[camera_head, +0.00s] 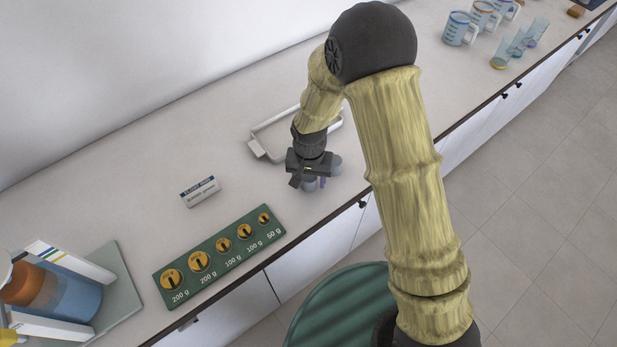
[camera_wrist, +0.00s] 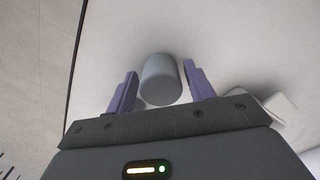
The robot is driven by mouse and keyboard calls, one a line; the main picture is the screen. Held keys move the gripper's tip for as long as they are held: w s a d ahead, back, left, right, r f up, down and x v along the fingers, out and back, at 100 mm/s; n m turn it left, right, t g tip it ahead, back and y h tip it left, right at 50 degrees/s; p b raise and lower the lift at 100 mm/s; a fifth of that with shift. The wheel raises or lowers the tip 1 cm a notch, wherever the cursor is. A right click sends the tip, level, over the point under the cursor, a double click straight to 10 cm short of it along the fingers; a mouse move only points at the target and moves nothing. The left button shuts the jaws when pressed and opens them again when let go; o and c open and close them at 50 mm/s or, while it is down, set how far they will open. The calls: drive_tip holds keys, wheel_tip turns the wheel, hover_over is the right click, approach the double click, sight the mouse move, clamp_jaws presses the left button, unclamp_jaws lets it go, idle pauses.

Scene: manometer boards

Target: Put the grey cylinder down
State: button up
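The grey cylinder (camera_wrist: 160,78) is between the two purple fingers of my gripper (camera_wrist: 161,80) in the wrist view, close to both fingertips. Any gap at the fingers is too slim to judge, so I cannot tell whether they press on it. In the head view my gripper (camera_head: 315,183) is low over the pale counter (camera_head: 365,215), near its front edge. There the cylinder is mostly hidden by my gripper. I cannot tell whether its underside touches the counter.
A pale open frame (camera_head: 266,152) lies just behind my gripper. A green board (camera_head: 216,268) with several round brass weights and a small sign (camera_head: 199,191) are to the left. Measuring jugs (camera_head: 460,28) stand at the far right. The counter between is clear.

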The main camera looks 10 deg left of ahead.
drive_tip(key=shift+o, duration=0.2)
drive_tip(key=shift+r, duration=0.1)
wheel_tip(320, 180, up, 12)
drive_tip(key=b, duration=0.2)
idle(0.4)
idle(0.6)
drive_tip(key=s+d+r+t, duration=0.1)
drive_tip(key=s+d+r, duration=0.1)
drive_tip(key=d, duration=1)
drive_tip(key=s+d+r+t, duration=0.1)
drive_tip(key=s+d, duration=0.4)
drive_tip(key=d, duration=0.8)
drive_tip(key=shift+d+r+m+t, duration=0.3)
drive_tip(key=shift+r+m, duration=0.1)
